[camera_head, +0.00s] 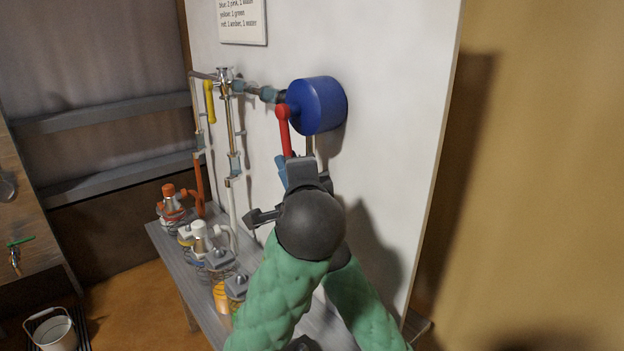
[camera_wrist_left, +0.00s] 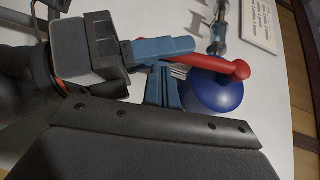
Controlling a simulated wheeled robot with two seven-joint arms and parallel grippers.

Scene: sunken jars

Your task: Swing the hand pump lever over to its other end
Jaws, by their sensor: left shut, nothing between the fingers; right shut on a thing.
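The hand pump (camera_head: 320,105) is a blue drum on the white upright panel. Its red lever (camera_head: 284,130) hangs down from the drum's left side; the lever (camera_wrist_left: 225,67) also shows in the left wrist view beside the blue pump (camera_wrist_left: 213,92). My right gripper (camera_head: 283,168) is at the lever's lower end, shut on it. Its blue fingers (camera_wrist_left: 162,50) lie along the lever in the left wrist view, hiding part of it. My left gripper (camera_wrist_left: 163,86) is shut and empty, just beside the right fingers. In the head view I cannot clearly separate it from the dark wrists.
Pipes with a yellow handle (camera_head: 209,103) run along the panel left of the pump. Several jars with spring coils, one with an orange lid (camera_head: 168,190), stand at the grey bench. A sign (camera_head: 242,20) hangs above. A bucket (camera_head: 54,331) is on the floor at left.

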